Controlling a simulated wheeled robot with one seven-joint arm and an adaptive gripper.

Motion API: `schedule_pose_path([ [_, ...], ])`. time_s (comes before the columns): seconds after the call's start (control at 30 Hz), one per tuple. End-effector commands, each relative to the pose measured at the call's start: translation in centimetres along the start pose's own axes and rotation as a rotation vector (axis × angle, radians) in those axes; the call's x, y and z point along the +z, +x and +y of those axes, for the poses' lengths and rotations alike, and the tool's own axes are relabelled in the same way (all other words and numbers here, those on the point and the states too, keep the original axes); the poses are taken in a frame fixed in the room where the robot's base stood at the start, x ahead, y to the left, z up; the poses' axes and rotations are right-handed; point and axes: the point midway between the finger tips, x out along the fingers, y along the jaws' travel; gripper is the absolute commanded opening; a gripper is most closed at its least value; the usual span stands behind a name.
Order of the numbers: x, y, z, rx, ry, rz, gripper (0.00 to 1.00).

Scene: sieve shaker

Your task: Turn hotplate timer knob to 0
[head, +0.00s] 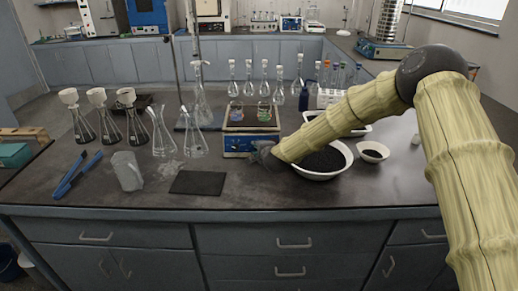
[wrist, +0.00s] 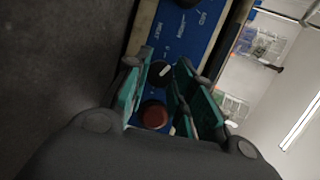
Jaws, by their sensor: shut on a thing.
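The hotplate (head: 238,144) has a blue front panel and stands at the middle of the bench in the head view, with small glassware on top. My gripper (head: 259,153) is at the right part of that panel. In the wrist view the blue panel (wrist: 190,35) carries white lettering, too small to read surely. My gripper (wrist: 160,92) has its teal fingers on both sides of a dark knob (wrist: 158,77) with a white mark, and is shut on it. A red round button (wrist: 153,113) shows between the fingers. Which knob is the timer I cannot tell.
A white bowl of dark grains (head: 322,162) stands right of the hotplate, under my arm. A small white dish (head: 373,152) is farther right. A dark mat (head: 198,183) lies in front, and flasks (head: 195,143) stand to the left. The bench front right is clear.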

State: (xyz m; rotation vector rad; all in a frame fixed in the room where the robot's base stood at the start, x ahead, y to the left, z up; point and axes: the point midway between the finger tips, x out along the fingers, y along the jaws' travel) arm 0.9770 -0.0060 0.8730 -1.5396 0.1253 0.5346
Motion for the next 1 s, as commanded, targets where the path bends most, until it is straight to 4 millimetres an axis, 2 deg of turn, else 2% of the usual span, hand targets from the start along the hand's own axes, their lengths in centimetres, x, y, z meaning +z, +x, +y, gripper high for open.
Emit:
schedule_pose_path([
  [0.2,0.14,-0.06,-0.3,0.045,-0.18,0.006,0.01],
  [0.5,0.14,-0.04,-0.23,0.09,-0.344,0.012,0.01],
  [1.0,0.1,0.01,-0.14,0.108,-0.415,0.015,0.01],
])
